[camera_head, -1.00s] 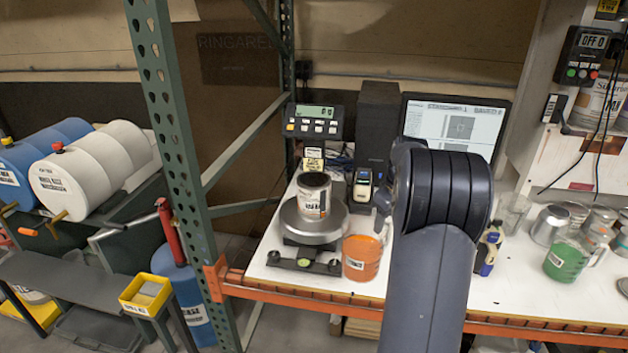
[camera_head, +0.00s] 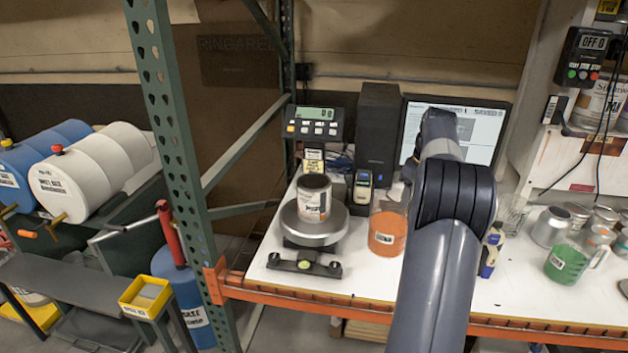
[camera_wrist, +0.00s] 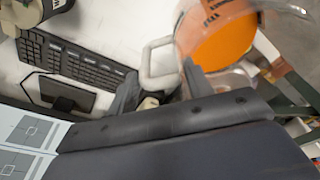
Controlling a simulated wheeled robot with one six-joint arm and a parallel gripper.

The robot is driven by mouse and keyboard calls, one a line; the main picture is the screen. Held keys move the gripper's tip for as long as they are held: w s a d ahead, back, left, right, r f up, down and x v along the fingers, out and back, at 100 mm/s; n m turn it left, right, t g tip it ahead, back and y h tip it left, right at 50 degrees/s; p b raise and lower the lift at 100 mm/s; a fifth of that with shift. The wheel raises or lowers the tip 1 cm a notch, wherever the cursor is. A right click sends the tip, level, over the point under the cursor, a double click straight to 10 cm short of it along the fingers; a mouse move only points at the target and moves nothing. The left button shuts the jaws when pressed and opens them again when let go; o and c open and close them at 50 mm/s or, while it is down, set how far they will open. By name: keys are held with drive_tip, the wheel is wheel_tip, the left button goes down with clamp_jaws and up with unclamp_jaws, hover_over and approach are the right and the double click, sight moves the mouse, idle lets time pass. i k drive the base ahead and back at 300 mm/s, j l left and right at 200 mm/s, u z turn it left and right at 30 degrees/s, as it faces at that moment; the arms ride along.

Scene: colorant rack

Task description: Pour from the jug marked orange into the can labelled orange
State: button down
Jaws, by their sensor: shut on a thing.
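The clear jug with orange liquid (camera_head: 387,236) is right of the scale in the head view and looks about upright. It shows large in the wrist view (camera_wrist: 222,40), with its pale handle (camera_wrist: 160,62) toward me. My gripper (camera_wrist: 156,96) is shut on this handle; in the head view my arm hides most of the gripper. The labelled can (camera_head: 314,204) stands upright on the round scale plate, left of the jug and apart from it. Its label is too small to read. The can's open top looks dark inside.
The scale (camera_head: 310,229) has a display (camera_head: 314,122) behind it. A dark speaker-like box (camera_head: 378,135) and a monitor (camera_head: 487,120) stand at the back. A green jug (camera_head: 568,261) and several metal cans are at right. A green rack post (camera_head: 168,130) rises at left.

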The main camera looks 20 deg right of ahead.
sight(313, 188)
drive_tip(key=i+l, duration=0.15)
drive_tip(key=i, duration=0.3)
drive_tip(key=i+l, duration=0.1)
drive_tip(key=i, duration=0.4)
